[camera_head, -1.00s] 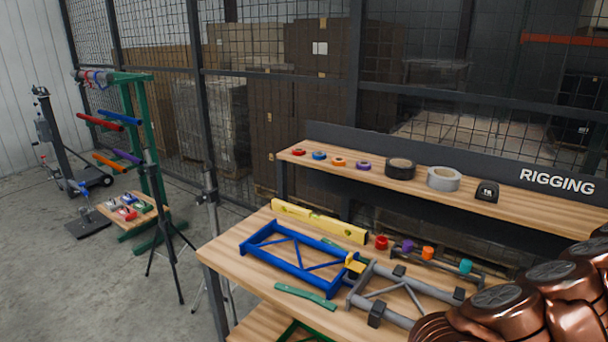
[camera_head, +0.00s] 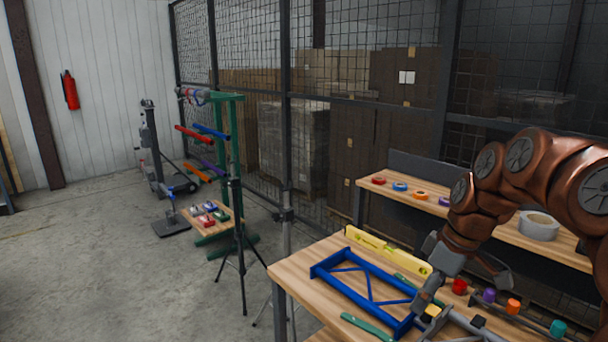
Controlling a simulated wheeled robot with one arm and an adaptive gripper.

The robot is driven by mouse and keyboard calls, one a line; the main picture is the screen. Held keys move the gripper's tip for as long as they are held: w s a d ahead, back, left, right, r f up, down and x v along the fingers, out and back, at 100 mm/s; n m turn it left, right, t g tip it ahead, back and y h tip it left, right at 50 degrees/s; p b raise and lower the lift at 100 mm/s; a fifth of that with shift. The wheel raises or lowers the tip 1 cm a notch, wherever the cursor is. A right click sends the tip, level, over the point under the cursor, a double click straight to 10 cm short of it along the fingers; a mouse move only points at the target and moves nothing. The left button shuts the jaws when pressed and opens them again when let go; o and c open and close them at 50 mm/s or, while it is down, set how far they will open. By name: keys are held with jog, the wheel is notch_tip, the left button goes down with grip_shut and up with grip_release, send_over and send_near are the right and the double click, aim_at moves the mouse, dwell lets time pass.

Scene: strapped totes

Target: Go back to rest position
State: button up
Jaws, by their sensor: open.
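My gripper (camera_head: 460,291) is open at the end of my copper-coloured arm, which reaches in from the right edge. It points down over the right part of the wooden workbench (camera_head: 297,273). One grey finger overlaps the right end of a blue truss frame (camera_head: 330,262) in the picture; I cannot tell whether they touch. I see nothing held between the fingers. A yellow spirit level (camera_head: 388,250) lies behind the frame, and a green strip (camera_head: 367,327) lies in front of it. My arm hides part of the bench and shelf.
Red (camera_head: 459,286), purple, orange and teal pieces sit near the gripper. A raised shelf (camera_head: 400,209) behind carries tape rolls (camera_head: 538,226). A tripod (camera_head: 240,262) and a green rack (camera_head: 230,150) stand left of the bench. Open floor (camera_head: 90,270) lies further left.

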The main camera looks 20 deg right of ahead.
jog(key=s+a+f+m+g+h, duration=0.1)
jog(key=s+a+f+m, duration=0.15)
jog(key=s+a, duration=0.5)
jog(key=s+a+f+m+g+h, duration=0.1)
jog(key=s+a+f+g, duration=0.2)
jog(key=a, duration=0.7)
jog(key=s+a+f+m, duration=0.1)
jog(key=s+f+m, duration=0.2)
jog(key=s, duration=0.6)
jog(key=shift+a+f+t+h, duration=0.15)
jog(key=shift+f+t+h, duration=0.15)
jog(key=shift+f+h, duration=0.15)
